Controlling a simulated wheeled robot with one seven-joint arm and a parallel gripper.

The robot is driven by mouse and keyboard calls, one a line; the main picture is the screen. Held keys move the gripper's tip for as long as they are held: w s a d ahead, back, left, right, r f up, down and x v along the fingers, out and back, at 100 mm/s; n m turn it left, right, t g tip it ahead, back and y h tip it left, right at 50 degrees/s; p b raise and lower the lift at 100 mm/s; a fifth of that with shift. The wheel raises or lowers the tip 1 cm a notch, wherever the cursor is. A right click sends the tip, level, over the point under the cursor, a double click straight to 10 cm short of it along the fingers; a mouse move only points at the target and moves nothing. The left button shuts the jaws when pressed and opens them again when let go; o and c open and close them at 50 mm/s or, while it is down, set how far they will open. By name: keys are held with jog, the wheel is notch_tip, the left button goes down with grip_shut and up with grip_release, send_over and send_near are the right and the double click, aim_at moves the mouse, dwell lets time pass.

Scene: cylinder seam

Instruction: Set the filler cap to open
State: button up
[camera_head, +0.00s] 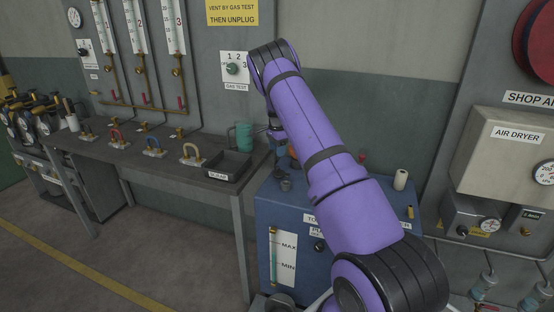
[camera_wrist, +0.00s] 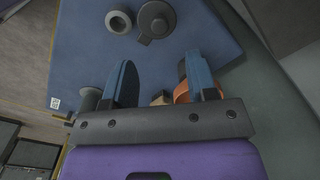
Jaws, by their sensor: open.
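The filler cap looks to be the dark round disc with a short tab (camera_wrist: 157,20) on top of the blue cabinet (camera_wrist: 210,25). A grey ring with a dark centre (camera_wrist: 118,21) sits just left of it, apart from it. I cannot tell whether the cap covers an opening. In the head view, dark fittings (camera_head: 285,184) show at the left end of the cabinet top (camera_head: 265,215). My gripper (camera_wrist: 160,72) is open above the cabinet top, its two blue fingers apart with nothing gripped. The cap lies beyond the fingertips in the wrist view. My arm hides most of the gripper in the head view.
An orange round item (camera_wrist: 182,92) shows partly behind the right finger, and a grey cylinder (camera_wrist: 90,98) beside the left one. A workbench (camera_head: 130,165) with a dark tray (camera_head: 228,166) and a teal mug (camera_head: 243,136) stands left. A white cylinder (camera_head: 400,180) stands at the cabinet's right.

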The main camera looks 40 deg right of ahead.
jog(key=shift+r, duration=1.15)
jog(key=s+a+r+n+t, duration=0.1)
jog(key=s+a+r+n, duration=0.2)
jog(key=s+a+r, duration=0.5)
jog(key=s+a+r+n+t+y, duration=0.1)
jog(key=s+a+r+n, duration=0.3)
jog(key=r, duration=0.8)
jog(key=s+a+r+n+t, duration=0.1)
jog(key=s+a+r, duration=0.2)
jog(key=a+r, duration=0.55)
jog(key=s+a+r+n+t, duration=0.1)
jog(key=s+a+r+n, duration=0.3)
jog(key=s, duration=0.4)
jog(key=s+a+r+n, duration=0.25)
jog(key=s+a, duration=0.35)
jog(key=s, duration=0.3)
jog(key=s+a+f+n, duration=0.1)
jog(key=s+a+n, duration=0.1)
jog(key=s, duration=0.5)
jog(key=s+a+f+n+t+h, duration=0.1)
jog(key=s+a+n, duration=0.1)
jog(key=s, duration=0.6)
jog(key=shift+a+f+n, duration=0.15)
jog(key=shift+a+n, duration=0.15)
jog(key=shift+n, duration=0.45)
